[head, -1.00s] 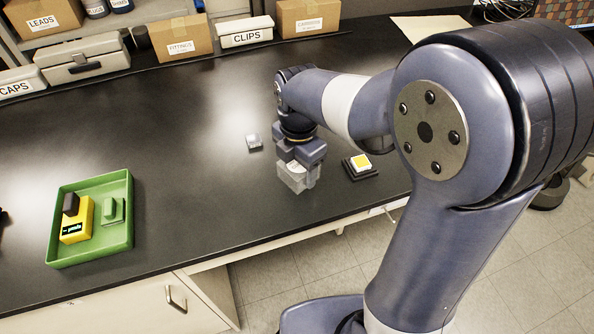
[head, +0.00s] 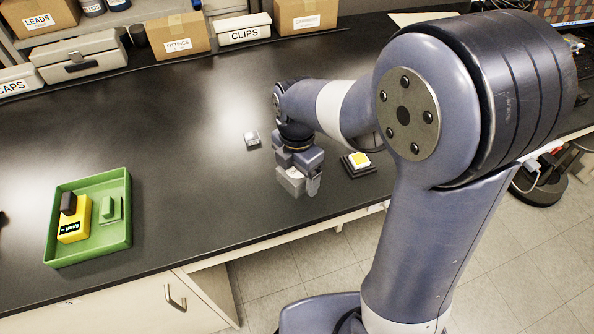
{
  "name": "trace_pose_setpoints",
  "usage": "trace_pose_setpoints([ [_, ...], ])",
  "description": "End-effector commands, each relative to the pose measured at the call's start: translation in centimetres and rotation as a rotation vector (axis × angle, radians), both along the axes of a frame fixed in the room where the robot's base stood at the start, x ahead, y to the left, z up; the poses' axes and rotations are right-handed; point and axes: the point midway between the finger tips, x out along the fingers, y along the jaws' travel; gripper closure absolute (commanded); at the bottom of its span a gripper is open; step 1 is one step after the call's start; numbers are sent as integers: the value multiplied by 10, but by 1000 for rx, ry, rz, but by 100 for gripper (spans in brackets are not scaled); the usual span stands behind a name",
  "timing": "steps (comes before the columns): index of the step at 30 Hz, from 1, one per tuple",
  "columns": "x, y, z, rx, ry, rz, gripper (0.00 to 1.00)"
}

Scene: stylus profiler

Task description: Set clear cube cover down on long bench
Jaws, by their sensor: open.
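My gripper (head: 302,187) points down over the long bench (head: 200,170), close above its front part, with its fingers apart. A small clear-looking block (head: 252,138) rests on the bench, up and left of the gripper and apart from it. I cannot tell whether this block is the clear cube cover. A pale, see-through shape showed at the fingers earlier; whether a clear cover stands between them now is too small and hidden to tell.
A yellow-and-white block on a black base (head: 358,163) stands just right of the gripper. A green tray (head: 125,243) with a yellow device (head: 75,225) is at left. Boxes and bins (head: 180,33) line the back. The bench between tray and gripper is clear.

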Motion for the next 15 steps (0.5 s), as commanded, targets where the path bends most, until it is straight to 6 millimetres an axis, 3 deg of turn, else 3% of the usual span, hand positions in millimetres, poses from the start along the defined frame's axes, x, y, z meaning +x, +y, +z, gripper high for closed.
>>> trace_pose_setpoints([
  [8, 1, 0, 16, 2, -4, 0, 17],
  [15, 1, 0, 67, 3, -7, 0, 17],
])
